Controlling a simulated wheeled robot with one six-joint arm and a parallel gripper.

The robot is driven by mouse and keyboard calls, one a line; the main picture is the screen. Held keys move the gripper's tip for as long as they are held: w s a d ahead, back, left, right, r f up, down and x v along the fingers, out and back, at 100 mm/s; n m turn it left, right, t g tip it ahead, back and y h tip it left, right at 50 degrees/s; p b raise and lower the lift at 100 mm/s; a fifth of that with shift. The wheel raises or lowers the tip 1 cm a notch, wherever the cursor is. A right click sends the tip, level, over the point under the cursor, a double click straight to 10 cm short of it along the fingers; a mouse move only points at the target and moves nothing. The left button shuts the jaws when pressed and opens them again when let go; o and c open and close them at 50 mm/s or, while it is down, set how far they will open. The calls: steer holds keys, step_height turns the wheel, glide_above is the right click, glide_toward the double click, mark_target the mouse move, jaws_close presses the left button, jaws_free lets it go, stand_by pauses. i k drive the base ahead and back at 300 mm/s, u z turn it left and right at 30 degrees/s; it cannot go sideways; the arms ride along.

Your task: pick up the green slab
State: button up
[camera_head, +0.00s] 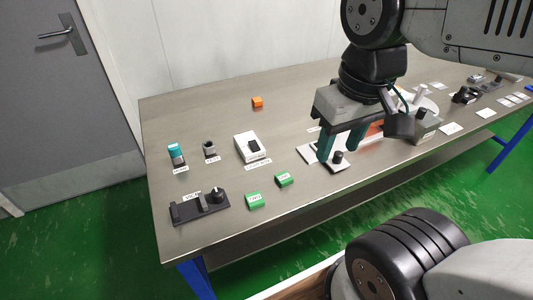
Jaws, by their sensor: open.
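Two small green blocks with white labels lie on the steel table near its front edge. One green block (254,201) is nearer the front, and the other green block (284,179) lies a little behind it and to the right. I cannot read their labels or tell which is the slab. My gripper (339,151) is to the right of both, pointing down with its two teal fingers apart. It is above or beside a white plate (337,165) with a dark knob. No object shows held between the fingers.
A dark fixture (186,212) with a knob stands left of the green blocks. Behind are a teal-capped vial (175,149), a small dark-topped cup (209,147), a white device (246,142) and an orange block (257,102). The table's (205,110) back left is mostly clear.

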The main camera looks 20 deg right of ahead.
mark_target(283, 179)
steer(key=z, duration=2.65)
steer(key=k, duration=1.5)
steer(key=u, duration=1.45)
